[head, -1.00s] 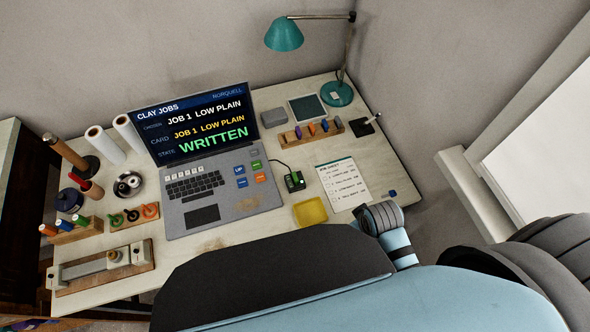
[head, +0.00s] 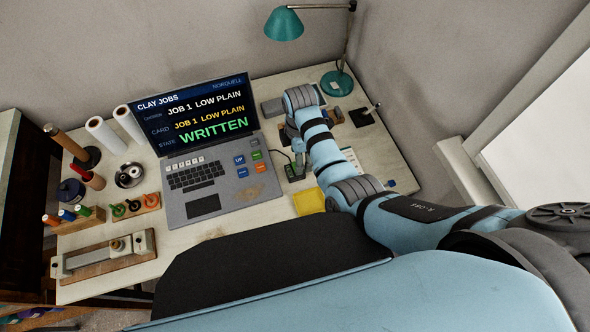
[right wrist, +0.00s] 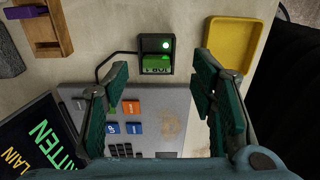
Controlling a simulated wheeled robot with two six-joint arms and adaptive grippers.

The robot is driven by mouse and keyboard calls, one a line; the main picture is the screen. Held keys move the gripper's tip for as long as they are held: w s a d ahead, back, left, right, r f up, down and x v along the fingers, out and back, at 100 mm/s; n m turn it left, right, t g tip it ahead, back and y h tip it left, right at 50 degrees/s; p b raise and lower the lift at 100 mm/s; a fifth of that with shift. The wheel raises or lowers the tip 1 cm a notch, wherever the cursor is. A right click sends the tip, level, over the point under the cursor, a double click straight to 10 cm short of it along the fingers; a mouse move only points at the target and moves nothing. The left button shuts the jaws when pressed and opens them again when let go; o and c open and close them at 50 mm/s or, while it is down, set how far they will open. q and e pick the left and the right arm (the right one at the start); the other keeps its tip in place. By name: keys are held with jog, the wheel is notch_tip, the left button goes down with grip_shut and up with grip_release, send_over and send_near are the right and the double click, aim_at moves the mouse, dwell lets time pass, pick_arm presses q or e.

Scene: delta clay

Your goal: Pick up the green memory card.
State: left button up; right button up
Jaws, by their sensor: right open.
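The green memory card (right wrist: 156,64) sits in a small black card reader (right wrist: 154,46) with a lit green light, seen in the right wrist view. In the head view the reader (head: 294,172) is partly behind my right arm, and I cannot make out the card there. My right gripper (right wrist: 160,78) is open and empty. Its two fingers are on either side of the reader in the wrist picture, apart from the card. In the head view my right gripper (head: 298,147) is over the desk, just right of the laptop. My left gripper is not in view.
A laptop (head: 204,208) reading "WRITTEN" stands left of the reader. A yellow tray (head: 309,202) is close by; it also shows in the right wrist view (right wrist: 211,46). A cable runs from the reader. A wooden card rack (right wrist: 44,32) is near. A teal lamp (head: 284,25) stands behind.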

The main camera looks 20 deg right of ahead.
jog(key=f, duration=0.2)
jog(key=f+b, duration=0.2)
jog(key=f, duration=0.1)
jog(key=shift+w+a+f, duration=0.2)
jog(key=shift+a+f, duration=0.1)
jog(key=shift+a, duration=0.1)
jog(key=shift+r, duration=0.1)
jog(key=c, duration=0.8)
jog(key=shift+c, duration=0.2)
jog(key=shift+r, duration=0.1)
